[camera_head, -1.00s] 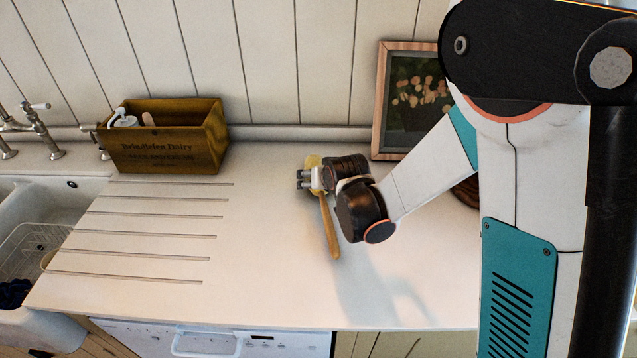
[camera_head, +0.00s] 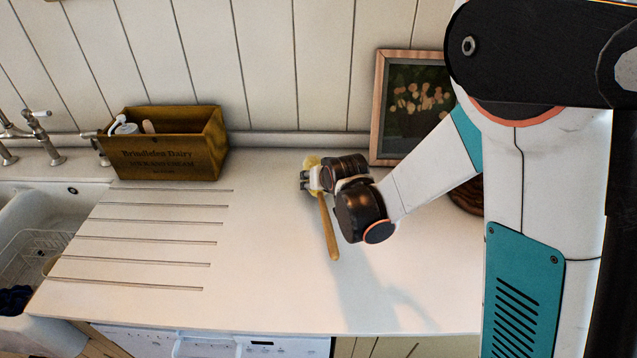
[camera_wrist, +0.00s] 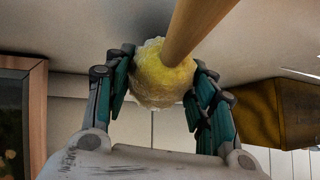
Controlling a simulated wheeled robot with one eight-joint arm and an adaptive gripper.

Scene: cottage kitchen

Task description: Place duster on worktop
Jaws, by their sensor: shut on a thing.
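The duster has a wooden handle (camera_head: 328,228) and a yellow fluffy head (camera_wrist: 163,75). In the head view it is over the white worktop (camera_head: 270,250), right of the drain grooves, with its handle pointing toward the front edge. My gripper (camera_head: 306,181) is shut on the duster at its head. In the wrist view the fingers (camera_wrist: 160,88) sit on both sides of the yellow head. Whether the duster touches the worktop I cannot tell.
A wooden dairy box (camera_head: 170,150) stands at the back left beside the sink (camera_head: 30,225) and taps (camera_head: 42,135). A framed picture (camera_head: 376,110) leans at the back wall, behind my arm. The worktop front and middle are clear.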

